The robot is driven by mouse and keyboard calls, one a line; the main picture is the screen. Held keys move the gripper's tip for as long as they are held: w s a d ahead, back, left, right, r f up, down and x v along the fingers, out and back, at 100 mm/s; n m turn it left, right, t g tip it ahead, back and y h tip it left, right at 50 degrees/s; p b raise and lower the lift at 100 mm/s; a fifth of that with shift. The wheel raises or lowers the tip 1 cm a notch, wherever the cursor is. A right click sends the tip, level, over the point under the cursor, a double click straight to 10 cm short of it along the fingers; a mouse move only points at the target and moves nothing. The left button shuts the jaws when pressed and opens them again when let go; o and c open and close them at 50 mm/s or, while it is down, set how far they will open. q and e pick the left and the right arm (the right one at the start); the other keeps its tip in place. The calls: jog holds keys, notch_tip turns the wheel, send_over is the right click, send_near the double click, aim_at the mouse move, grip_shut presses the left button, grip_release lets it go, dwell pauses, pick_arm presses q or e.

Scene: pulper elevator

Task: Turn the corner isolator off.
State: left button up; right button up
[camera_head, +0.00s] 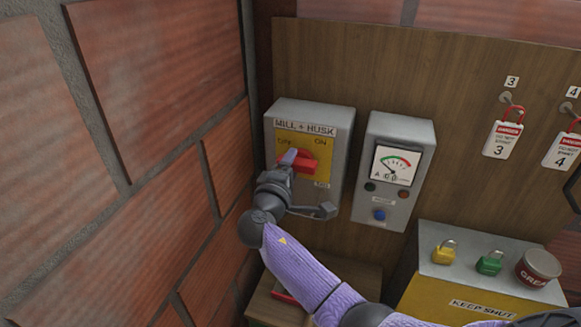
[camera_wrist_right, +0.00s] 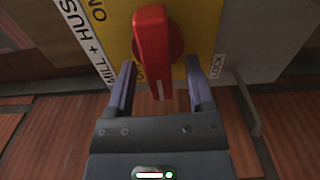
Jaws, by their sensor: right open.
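The corner isolator is a grey box (camera_head: 340,165) labelled MILL + HUSK, with a yellow plate reading OFF at left and ON at right. Its red handle (camera_head: 303,161) lies roughly sideways; it also shows in the right wrist view (camera_wrist_right: 153,45). There the handle's white-marked end points down between my fingers, on the side of the partly hidden OFF label. My right gripper (camera_head: 290,157) is open at the handle. In the right wrist view its two fingers (camera_wrist_right: 161,75) stand on either side of the handle's lower end, with visible gaps. My left gripper is not in view.
A grey meter box (camera_head: 405,135) with a blue button stands right of the isolator. Red-and-white tags (camera_head: 502,140) hang on the wooden board. A yellow KEEP SHUT box (camera_head: 440,290) below right carries padlocks and a red can (camera_head: 538,267). A brick wall (camera_head: 160,80) closes the left.

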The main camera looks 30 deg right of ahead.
jog(key=b+v, duration=0.2)
jog(key=v, duration=0.8)
jog(key=shift+d, duration=0.1)
